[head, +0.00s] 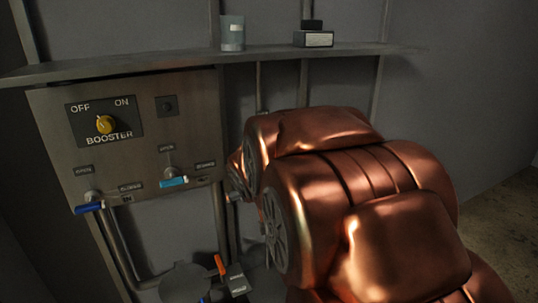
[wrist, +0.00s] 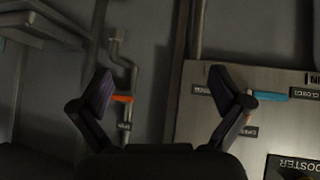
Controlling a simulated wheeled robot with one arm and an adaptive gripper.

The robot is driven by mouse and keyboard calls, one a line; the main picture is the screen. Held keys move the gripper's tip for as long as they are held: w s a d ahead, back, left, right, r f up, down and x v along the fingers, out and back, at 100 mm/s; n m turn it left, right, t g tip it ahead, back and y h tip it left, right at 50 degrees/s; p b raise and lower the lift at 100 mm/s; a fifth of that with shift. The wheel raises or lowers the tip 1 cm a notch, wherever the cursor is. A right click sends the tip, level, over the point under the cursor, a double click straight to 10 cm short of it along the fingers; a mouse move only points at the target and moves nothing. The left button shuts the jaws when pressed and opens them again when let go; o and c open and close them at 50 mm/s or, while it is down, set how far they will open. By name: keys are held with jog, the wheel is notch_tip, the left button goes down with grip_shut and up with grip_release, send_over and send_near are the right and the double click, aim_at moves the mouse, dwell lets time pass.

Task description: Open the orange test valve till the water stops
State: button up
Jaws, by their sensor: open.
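My gripper (wrist: 161,79) is open and empty in the wrist view, which shows the panel upside down. An orange handle (wrist: 122,98) sits on a thin grey pipe (wrist: 128,70), beside and partly behind the left finger. A small orange patch shows next to the right finger; I cannot tell what it belongs to. In the head view an orange handle (head: 220,266) stands low, below the panel, beside a dark block with white labels (head: 237,277). I cannot tell whether it is the same handle. I make out no water. My copper-coloured arm hides much of the right side.
A metal panel (head: 62,130) carries a yellow booster knob (head: 105,124), a dark blue handle (head: 90,208) and a light blue handle (head: 173,182). A shelf (head: 130,67) above holds a glass (head: 232,33) and a small box (head: 313,38). Vertical pipes run below the panel.

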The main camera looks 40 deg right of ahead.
jog(key=w+d+r+n+t+b, duration=0.1)
jog(key=w+d+r+t+b, duration=0.15)
jog(key=d+t+b, duration=0.45)
jog(key=w+d+r+t+b, duration=0.1)
jog(key=w+d+t+b, duration=0.2)
jog(key=d, duration=0.7)
jog(key=shift+x, duration=4.2)
jog(key=shift+d, duration=0.1)
jog(key=c, duration=1)
